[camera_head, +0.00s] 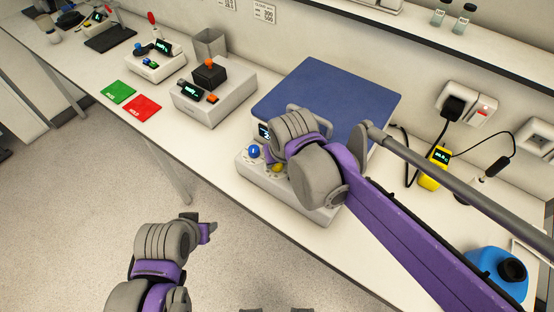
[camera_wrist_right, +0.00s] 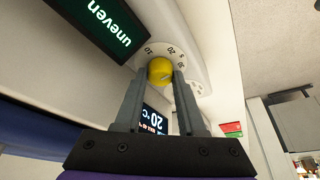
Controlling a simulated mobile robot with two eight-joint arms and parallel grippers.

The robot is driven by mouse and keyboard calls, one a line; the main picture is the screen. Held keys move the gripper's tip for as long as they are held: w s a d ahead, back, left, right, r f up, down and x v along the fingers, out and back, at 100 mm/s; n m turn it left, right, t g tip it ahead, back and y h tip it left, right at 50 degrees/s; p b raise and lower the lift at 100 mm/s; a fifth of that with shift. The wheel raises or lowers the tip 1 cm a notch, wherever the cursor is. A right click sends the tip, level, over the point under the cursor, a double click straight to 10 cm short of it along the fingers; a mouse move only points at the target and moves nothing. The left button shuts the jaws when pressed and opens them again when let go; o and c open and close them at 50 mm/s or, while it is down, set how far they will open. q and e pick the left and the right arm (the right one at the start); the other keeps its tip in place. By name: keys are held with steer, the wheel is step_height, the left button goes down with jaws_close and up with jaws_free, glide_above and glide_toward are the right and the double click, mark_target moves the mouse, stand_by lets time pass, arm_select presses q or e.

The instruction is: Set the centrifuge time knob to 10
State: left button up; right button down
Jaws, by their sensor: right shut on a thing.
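The centrifuge (camera_head: 325,95) is a white box with a blue lid on the bench. Its yellow knob (camera_head: 277,168) sits on the front panel, partly hidden by my right arm; a blue knob (camera_head: 253,151) is to its left. In the right wrist view the yellow knob (camera_wrist_right: 160,70) is between the fingers of my right gripper (camera_wrist_right: 160,76), shut on it. Dial numbers including 10 ring the knob; its pointer cannot be made out. One display (camera_wrist_right: 105,22) reads "uneven", another (camera_wrist_right: 153,120) 20 °C. My left gripper (camera_head: 208,231) is away from the bench, over the floor; its jaws are unclear.
A white device (camera_head: 214,100) with orange parts stands left of the centrifuge. Green (camera_head: 118,91) and red (camera_head: 142,107) cards lie on the bench. A yellow meter (camera_head: 435,168), cables and a blue bottle (camera_head: 497,278) are at the right.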

steer(key=n, duration=0.2)
steer(key=n+g+y, duration=0.1)
steer(key=n, duration=0.2)
steer(key=shift+d+y, duration=0.15)
steer(key=shift+y, duration=0.15)
steer(key=shift+n, duration=0.3)
steer(key=c, duration=0.5)
jaws_free()
